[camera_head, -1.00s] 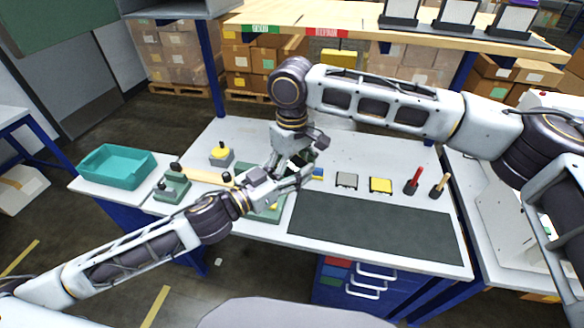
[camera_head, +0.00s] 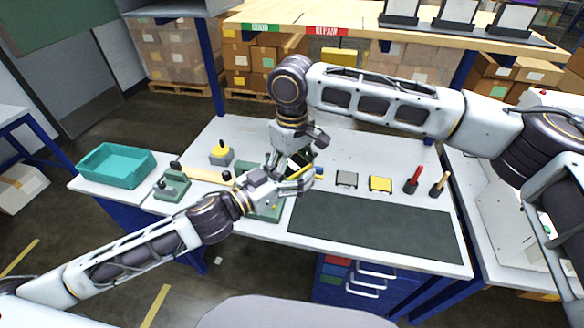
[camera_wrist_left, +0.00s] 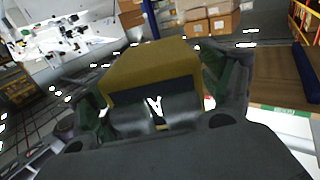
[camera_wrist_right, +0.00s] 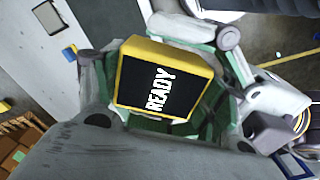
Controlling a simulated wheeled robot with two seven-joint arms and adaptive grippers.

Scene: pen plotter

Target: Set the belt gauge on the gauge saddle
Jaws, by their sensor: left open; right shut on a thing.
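The belt gauge (camera_wrist_right: 160,85) is a yellow block with a black face reading READY. My right gripper (camera_wrist_right: 165,95) is shut on it, face visible in the right wrist view. The gauge also fills the middle of the left wrist view (camera_wrist_left: 152,65), yellow side showing. My left gripper (camera_head: 298,182) is open, with its fingers on either side of the gauge; contact cannot be told. In the head view, my right gripper (camera_head: 296,160) and the left one meet above the bench and mostly hide the gauge. I cannot pick out the gauge saddle for certain; a green base (camera_head: 268,212) lies partly hidden below.
A grey block (camera_head: 347,179), a yellow block (camera_head: 381,184), and red-handled (camera_head: 413,180) and wooden-handled (camera_head: 439,185) tools stand right. A dark mat (camera_head: 370,225) lies in front, clear. At left are a teal tray (camera_head: 116,165), green fixture (camera_head: 172,185) and yellow-topped block (camera_head: 221,155).

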